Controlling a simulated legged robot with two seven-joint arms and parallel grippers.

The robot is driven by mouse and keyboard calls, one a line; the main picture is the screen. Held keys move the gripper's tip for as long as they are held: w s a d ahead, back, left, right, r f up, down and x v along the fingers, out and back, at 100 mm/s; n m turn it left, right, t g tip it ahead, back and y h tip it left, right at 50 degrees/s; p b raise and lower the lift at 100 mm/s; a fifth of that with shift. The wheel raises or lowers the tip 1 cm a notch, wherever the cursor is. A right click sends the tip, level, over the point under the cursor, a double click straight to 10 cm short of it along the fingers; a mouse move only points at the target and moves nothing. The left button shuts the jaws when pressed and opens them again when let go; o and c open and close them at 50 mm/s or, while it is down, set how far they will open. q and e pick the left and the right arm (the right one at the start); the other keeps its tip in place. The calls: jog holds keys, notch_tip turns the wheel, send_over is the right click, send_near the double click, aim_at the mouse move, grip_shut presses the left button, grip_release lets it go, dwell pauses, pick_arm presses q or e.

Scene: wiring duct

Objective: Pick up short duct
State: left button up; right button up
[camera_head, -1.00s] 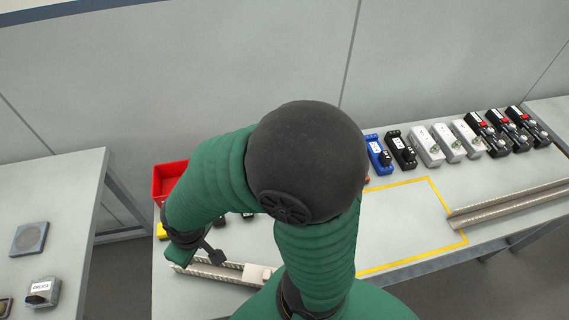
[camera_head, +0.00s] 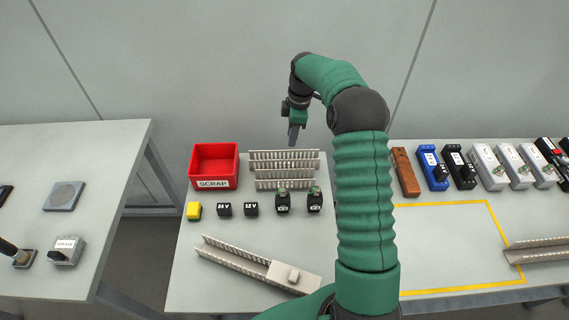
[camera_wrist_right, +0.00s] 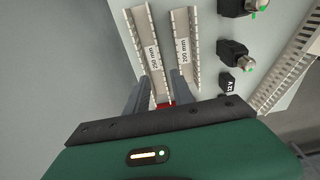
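Two short grey slotted ducts lie side by side, a back one (camera_head: 285,156) and a front one (camera_head: 287,180). In the right wrist view they carry labels that seem to read 250 mm on the back duct (camera_wrist_right: 150,45) and 200 mm on the front duct (camera_wrist_right: 183,50). My right gripper (camera_head: 294,140) is above and just behind the back duct. In the right wrist view its fingers (camera_wrist_right: 158,92) are apart, with the back duct's end showing between them; contact cannot be told. My left gripper is out of view.
A red scrap bin (camera_head: 214,168) stands left of the ducts. Small blocks and relays (camera_head: 283,201) sit in front. A longer duct with a pale block (camera_head: 240,262) lies near the front edge. A yellow-outlined area (camera_head: 450,245) is clear at right.

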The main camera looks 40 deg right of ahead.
aim_at(285, 162)
jog(key=f, duration=0.6)
jog(key=w+f, duration=0.1)
jog(key=f, duration=0.2)
jog(key=shift+a+f, duration=0.1)
jog(key=f, duration=0.1)
jog(key=a+f, duration=0.1)
jog(key=f, duration=0.3)
jog(key=shift+w+a, duration=0.35)
jog(key=shift+a, duration=0.05)
jog(key=shift+d+r, duration=0.1)
jog(key=shift+d, duration=0.05)
grip_shut()
